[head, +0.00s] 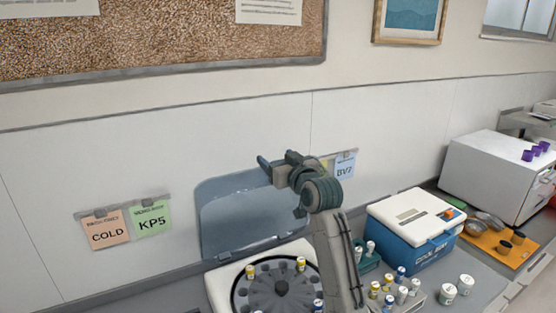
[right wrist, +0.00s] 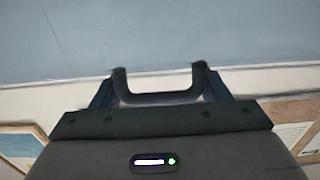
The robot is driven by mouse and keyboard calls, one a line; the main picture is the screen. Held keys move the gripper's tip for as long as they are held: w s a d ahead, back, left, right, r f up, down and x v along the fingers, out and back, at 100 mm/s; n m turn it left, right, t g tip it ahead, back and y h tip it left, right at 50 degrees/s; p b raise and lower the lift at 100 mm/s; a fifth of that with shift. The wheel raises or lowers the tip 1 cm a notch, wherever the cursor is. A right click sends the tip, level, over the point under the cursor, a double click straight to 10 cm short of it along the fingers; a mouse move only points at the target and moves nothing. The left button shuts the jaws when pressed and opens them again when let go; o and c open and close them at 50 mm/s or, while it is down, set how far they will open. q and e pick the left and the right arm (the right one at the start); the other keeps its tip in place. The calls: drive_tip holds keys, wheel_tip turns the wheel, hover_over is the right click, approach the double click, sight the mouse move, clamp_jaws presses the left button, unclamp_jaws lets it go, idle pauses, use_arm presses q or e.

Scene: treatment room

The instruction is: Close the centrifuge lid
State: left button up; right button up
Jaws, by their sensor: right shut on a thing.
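The centrifuge (head: 216,287) is at the bottom centre of the head view. Its translucent blue-grey lid (head: 235,222) stands raised at the back, leaving the rotor (head: 282,285) with several capped vials uncovered. My right gripper (head: 270,170) is at the lid's upper right edge and is shut on the lid. The exact contact is hard to make out. My right forearm hides the centrifuge's right side. My left gripper is not in view.
Right of my arm are a rack of vials (head: 388,295), a blue and white cool box (head: 408,232), loose white-capped jars (head: 465,284) and an orange tray (head: 505,258). A white box-shaped unit (head: 490,170) stands farther right. The wall with hanging cards (head: 107,230) is close behind the lid.

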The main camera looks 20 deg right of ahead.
drive_tip(key=s+d+f+t+b, duration=0.2)
drive_tip(key=s+f+b, duration=0.4)
drive_tip(key=s+b, duration=0.3)
drive_tip(key=s+d+f+t+y+b, duration=0.1)
drive_tip(key=s+f+t+b, duration=0.4)
drive_tip(key=s+b, duration=0.5)
drive_tip(key=shift+s+d+f+b, duration=0.35)
drive_tip(key=shift+d+f, duration=0.1)
drive_tip(key=shift+f, duration=0.2)
drive_tip(key=o, duration=1.1)
drive_tip(key=shift+d, duration=0.1)
drive_tip(key=shift+s, duration=0.1)
